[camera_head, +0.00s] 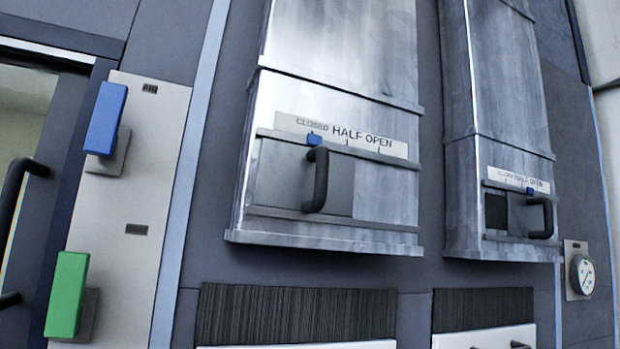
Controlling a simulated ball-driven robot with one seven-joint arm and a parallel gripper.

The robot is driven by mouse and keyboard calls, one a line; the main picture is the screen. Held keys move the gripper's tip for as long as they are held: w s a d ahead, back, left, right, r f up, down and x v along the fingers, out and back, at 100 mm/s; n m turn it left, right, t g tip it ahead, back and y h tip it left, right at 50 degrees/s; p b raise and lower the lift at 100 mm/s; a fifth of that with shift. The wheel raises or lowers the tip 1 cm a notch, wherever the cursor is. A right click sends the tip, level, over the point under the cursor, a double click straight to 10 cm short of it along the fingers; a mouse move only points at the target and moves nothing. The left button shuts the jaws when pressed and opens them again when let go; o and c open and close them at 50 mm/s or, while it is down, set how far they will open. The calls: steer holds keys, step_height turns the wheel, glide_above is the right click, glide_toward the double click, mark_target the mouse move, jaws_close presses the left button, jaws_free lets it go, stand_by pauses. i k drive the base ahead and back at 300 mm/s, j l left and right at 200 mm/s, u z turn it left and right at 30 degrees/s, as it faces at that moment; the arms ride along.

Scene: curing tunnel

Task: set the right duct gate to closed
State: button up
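The right duct gate (518,214) is a small metal sliding plate low on the right-hand duct. Its black bar handle (544,218) is at the plate's right side. A dark opening (496,211) shows left of the plate. The label strip (516,179) above reads CLOSED, HALF, OPEN from left to right. The blue pointer (530,190) is right of CLOSED, around HALF to OPEN; the exact mark is too small to tell. My gripper is not in view.
A larger left duct gate (335,187) has its own handle (318,180) and blue pointer (314,139) near CLOSED. A round dial (583,274) is at far right. Blue (105,118) and green (67,294) levers and a door with dark handles (14,196) are at left.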

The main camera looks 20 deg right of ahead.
mark_target(528, 216)
steer(key=z, duration=1.3)
steer(key=i, duration=0.05)
